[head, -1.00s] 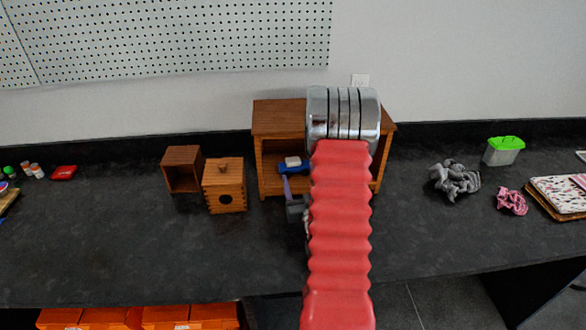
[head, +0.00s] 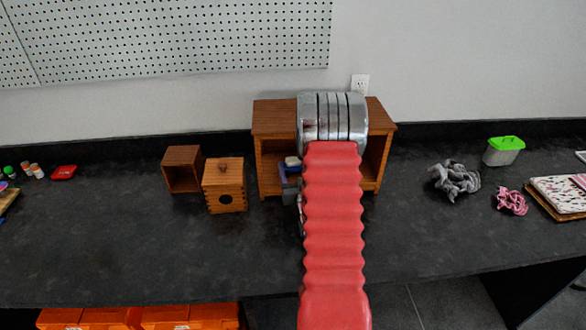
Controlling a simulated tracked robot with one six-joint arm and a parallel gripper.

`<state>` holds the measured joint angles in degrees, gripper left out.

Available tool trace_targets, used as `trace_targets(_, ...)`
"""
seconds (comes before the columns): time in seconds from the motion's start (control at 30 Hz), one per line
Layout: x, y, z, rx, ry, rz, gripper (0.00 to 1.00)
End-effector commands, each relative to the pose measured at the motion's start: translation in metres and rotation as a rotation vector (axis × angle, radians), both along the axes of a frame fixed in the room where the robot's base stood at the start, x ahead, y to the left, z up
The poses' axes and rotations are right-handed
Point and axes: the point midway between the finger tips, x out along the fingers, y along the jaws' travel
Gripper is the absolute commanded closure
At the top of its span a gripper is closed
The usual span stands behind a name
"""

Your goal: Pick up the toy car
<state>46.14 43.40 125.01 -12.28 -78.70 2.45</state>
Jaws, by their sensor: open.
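The toy car (head: 292,162), blue with a white top, sits in the open wooden cabinet (head: 272,118), towards its left side. Only part of it shows; my arm covers the area to its right. My gripper (head: 289,179) is open at the cabinet's front opening, its visible finger close against the car in the picture. I cannot tell whether it touches the car or whether the car is between the fingers.
A small open wooden box (head: 182,168) and a lidded wooden box with a round hole (head: 224,188) stand left of the cabinet. Grey cloth (head: 454,180), pink cloth (head: 511,201) and a green-lidded container (head: 504,150) lie to the right. The front left counter is clear.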

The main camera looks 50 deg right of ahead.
Motion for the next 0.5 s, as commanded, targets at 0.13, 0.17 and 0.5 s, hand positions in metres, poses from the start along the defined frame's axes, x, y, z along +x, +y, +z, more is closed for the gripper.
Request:
trace_targets(0.13,0.0124,-0.0088,0.0003,-0.001,0.0,-0.001,0.38)
trace_targets(0.17,0.0137,-0.0096,0.0002,-0.001,0.001,-0.001,0.38)
trace_targets(0.5,0.0147,-0.0103,0.0,0.001,0.001,-0.001,0.38)
